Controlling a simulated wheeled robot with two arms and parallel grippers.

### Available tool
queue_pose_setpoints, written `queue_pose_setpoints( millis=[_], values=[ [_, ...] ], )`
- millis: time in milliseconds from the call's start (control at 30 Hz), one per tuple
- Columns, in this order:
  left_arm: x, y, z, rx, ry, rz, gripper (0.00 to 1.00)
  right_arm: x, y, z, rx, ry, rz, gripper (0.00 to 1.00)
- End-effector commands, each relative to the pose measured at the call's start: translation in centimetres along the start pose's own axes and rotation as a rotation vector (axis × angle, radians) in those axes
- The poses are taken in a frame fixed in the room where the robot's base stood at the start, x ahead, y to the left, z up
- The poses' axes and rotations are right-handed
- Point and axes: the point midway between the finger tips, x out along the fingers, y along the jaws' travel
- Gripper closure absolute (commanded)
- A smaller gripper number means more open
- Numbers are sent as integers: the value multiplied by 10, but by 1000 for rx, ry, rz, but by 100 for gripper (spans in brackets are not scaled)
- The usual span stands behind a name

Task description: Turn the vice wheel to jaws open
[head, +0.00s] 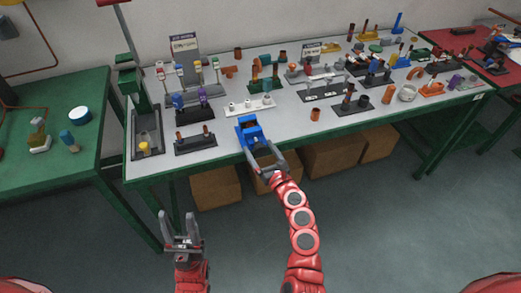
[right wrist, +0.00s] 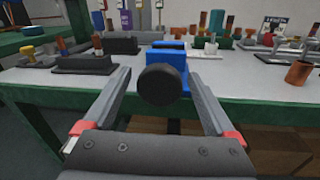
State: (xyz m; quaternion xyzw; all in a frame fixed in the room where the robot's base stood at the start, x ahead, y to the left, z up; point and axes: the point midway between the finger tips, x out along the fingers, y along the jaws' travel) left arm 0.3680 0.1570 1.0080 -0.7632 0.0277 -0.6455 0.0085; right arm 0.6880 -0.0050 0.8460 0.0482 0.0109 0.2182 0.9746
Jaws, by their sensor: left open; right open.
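The blue vice (head: 248,128) sits at the front edge of the grey-topped table in the head view. In the right wrist view the blue vice (right wrist: 168,58) is straight ahead, with its dark round wheel (right wrist: 160,84) facing me. My right gripper (head: 262,158) is open, with its fingers either side of the space in front of the wheel. In the right wrist view the fingers (right wrist: 158,82) spread left and right of the wheel, apart from it. Whether the vice jaws are open is too small to tell. My left gripper (head: 179,226) is open and empty, low in front of the table.
Black blocks with pegs (head: 195,140) stand left of the vice, and a white holder (head: 249,106) stands behind it. A copper cup (head: 315,114) is to the right. Cardboard boxes (head: 333,156) are under the table. A green table (head: 55,180) is at left.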

Motion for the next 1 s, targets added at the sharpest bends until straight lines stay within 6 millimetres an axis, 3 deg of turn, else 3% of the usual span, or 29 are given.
queue_pose_setpoints(
  millis=[133, 600, 1000],
  values=[
    [0, 0, 0, 0, 0, 0, 50, 0, 0, 0, 0, 0, 0, 9],
    [0, 0, 0, 0, 0, 0, 50, 0, 0, 0, 0, 0, -1, 94],
    [3, 0, -1, 0, 0, 0, 50, -1, -2, 1, -74, 9, -6, 94]
  ],
)
